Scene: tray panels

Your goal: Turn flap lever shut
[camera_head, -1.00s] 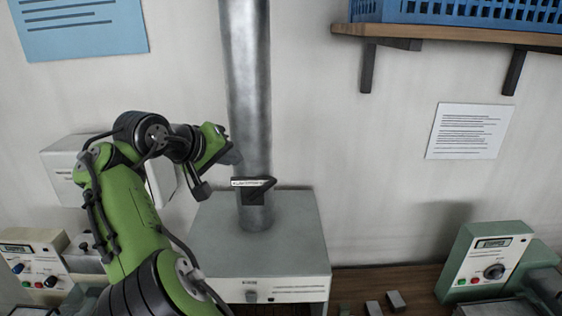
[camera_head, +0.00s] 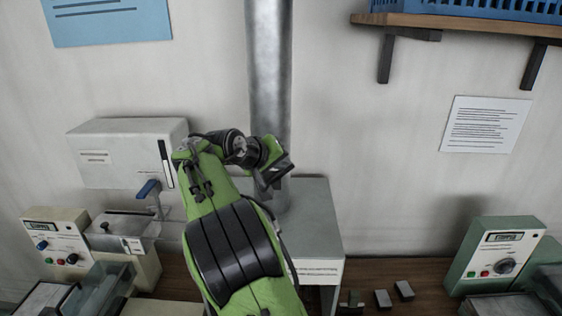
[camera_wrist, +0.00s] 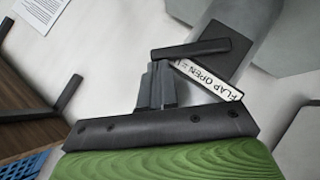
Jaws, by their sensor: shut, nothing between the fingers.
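The flap lever (camera_wrist: 190,50) is a dark bar, seen in the wrist view beside a white label (camera_wrist: 208,80) reading "FLAP OPEN" and a dark plate on the grey duct. The duct (camera_head: 270,70) rises as a metal pipe in the head view. My gripper (camera_wrist: 158,70) is shut and empty, with its fingertips close to the left end of the bar. I cannot tell whether they touch it. In the head view my wrist covers the lever, and my fingers are hard to make out there.
A grey cabinet (camera_head: 315,215) stands under the duct. A white wall box (camera_head: 125,155) with a blue-handled valve (camera_head: 149,189) is at left. Control boxes (camera_head: 60,245) and (camera_head: 497,255) stand at both sides. Small grey blocks (camera_head: 383,298) lie on the bench. A shelf (camera_head: 450,29) is at upper right.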

